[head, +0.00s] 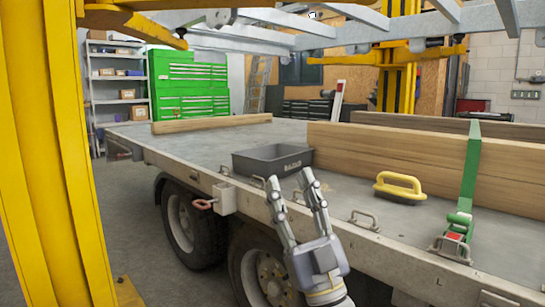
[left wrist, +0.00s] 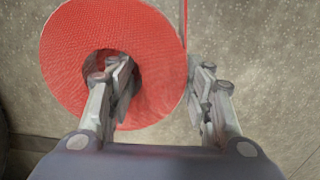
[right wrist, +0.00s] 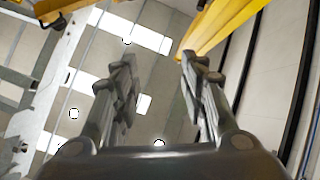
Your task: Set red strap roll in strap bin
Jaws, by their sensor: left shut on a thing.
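The red strap roll (left wrist: 75,40) shows in the left wrist view as a flat disc with a central hole. My left gripper (left wrist: 160,76) has one finger in that hole and the other outside the rim, shut on the roll's wound band. A loose strap end runs up from its right side. Neither the roll nor my left gripper shows in the head view. The grey strap bin (head: 253,166) stands on the trailer deck; its inside looks empty from here. My right gripper (head: 291,187) is open and empty in front of the bin, pointing up; its fingers (right wrist: 160,66) are apart.
On the trailer deck (head: 195,148) are a yellow-handled float (head: 399,186), wooden beams (head: 395,155) and a green ratchet strap (head: 469,180). Metal loops line the deck edge. A yellow lift post (head: 55,150) stands at left.

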